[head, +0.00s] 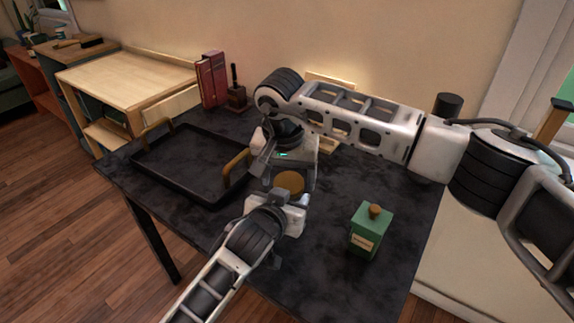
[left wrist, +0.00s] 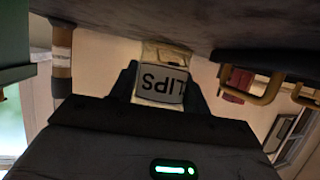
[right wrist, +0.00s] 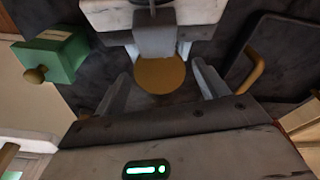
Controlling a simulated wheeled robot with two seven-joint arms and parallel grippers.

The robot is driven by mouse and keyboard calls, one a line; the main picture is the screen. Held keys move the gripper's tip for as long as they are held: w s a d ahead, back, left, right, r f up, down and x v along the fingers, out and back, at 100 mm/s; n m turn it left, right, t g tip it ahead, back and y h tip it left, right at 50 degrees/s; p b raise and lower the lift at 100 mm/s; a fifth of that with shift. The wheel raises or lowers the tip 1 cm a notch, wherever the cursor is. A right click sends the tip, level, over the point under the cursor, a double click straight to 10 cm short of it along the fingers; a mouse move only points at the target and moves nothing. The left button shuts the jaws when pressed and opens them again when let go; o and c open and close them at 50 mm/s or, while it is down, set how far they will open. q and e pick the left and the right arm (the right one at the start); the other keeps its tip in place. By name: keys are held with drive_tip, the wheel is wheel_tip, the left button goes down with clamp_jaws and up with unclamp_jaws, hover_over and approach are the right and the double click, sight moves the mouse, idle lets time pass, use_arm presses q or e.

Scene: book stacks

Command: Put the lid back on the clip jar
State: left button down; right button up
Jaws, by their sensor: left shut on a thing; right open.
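The clip jar (left wrist: 162,88) has a pale body and a label with the letters LIPS showing. My left gripper (head: 284,199) is shut on the jar, its fingers on both sides in the left wrist view. The jar appears to stand on the dark table. The round tan lid (right wrist: 160,74) appears to lie over the jar's mouth; it also shows in the head view (head: 289,181). How firmly it sits cannot be told. My right gripper (right wrist: 163,82) is open above, one finger on each side of the lid. The jar's body is mostly hidden in the head view.
A black tray (head: 160,178) with wooden handles lies left of the grippers. A green canister (head: 371,236) with a wooden knob stands to the right. Red books (head: 211,80) and a dark stamp-like object (head: 236,97) are at the back.

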drive_tip(key=shift+f, duration=0.1)
drive_tip(key=c, duration=1)
drive_tip(key=m, duration=0.9)
drive_tip(key=shift+m, duration=0.4)
drive_tip(key=o, duration=1.1)
